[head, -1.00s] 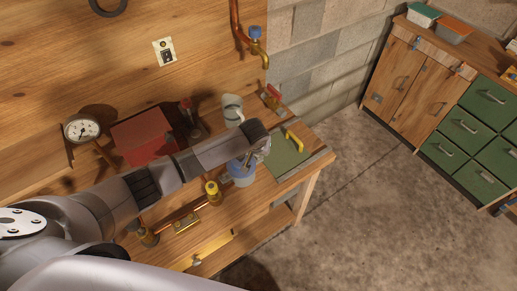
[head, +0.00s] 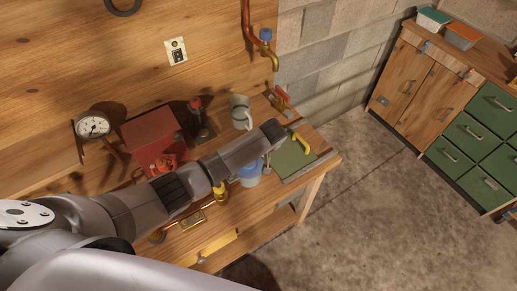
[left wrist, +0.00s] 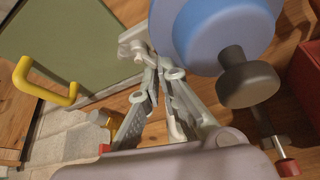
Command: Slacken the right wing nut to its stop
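In the left wrist view a pale grey, wing-shaped piece (left wrist: 133,42) sits by the edge of the blue round lid (left wrist: 220,35); it looks like the right wing nut. The fingers of my left gripper (left wrist: 158,76) come close together at this piece and appear shut on it. The fingers hide part of it. In the head view the blue-topped vessel (head: 250,174) stands on the bench, partly behind my left arm. The wing nut is too small and covered to make out there. My right gripper is not in view.
A dark round knob (left wrist: 248,82) stands beside the lid. A green panel (head: 292,160) with a yellow handle (head: 301,143) lies right of the vessel. A red box (head: 152,137), a gauge (head: 93,125) and a mug (head: 241,112) stand behind. Open floor is to the right.

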